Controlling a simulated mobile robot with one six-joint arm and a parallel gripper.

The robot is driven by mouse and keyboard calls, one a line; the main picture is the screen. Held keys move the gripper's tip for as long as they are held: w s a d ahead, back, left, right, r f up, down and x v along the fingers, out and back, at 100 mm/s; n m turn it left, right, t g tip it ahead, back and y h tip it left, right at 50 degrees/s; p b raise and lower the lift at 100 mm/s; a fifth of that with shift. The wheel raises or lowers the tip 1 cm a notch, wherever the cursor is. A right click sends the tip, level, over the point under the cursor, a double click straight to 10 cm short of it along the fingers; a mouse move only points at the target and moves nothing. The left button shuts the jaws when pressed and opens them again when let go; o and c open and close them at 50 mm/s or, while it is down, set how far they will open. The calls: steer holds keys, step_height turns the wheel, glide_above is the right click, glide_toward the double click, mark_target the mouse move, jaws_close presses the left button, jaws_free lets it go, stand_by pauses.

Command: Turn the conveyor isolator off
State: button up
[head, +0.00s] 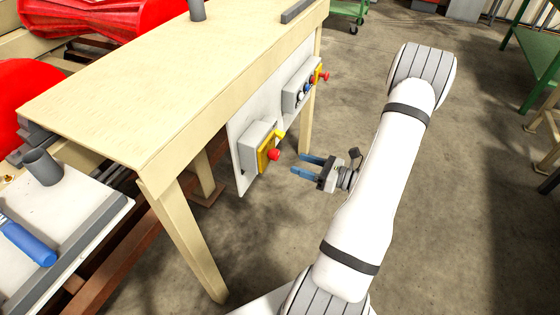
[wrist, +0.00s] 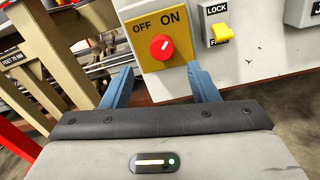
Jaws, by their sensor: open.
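The isolator is a grey box with a yellow plate (wrist: 148,30) marked OFF and ON and a round red knob (wrist: 162,48). The knob's small white mark appears to lean up and right, towards ON. In the head view the red knob (head: 274,155) sticks out of the box on the white panel. A yellow lever (wrist: 221,33) beside it has a LOCK label above and a partly hidden label below. My gripper (head: 297,163) is open and empty, its blue fingers facing the knob from a short distance. In the wrist view my gripper (wrist: 160,85) straddles the knob's line, not touching it.
A second grey control box (head: 297,90) with a red knob and buttons sits farther along the white panel (head: 243,175). The wooden table (head: 180,85) overhangs the panel. Its front leg (head: 190,240) stands left of my gripper. Open floor lies to the right.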

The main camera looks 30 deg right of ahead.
mark_target(278, 157)
steer(key=x, duration=0.7)
steer(key=shift+w+a+f, duration=0.1)
steer(key=shift+w+a, duration=0.05)
steer(key=shift+w, duration=0.15)
steer(key=c, duration=0.9)
steer(key=shift+a, duration=0.1)
steer(key=shift+c, duration=0.4)
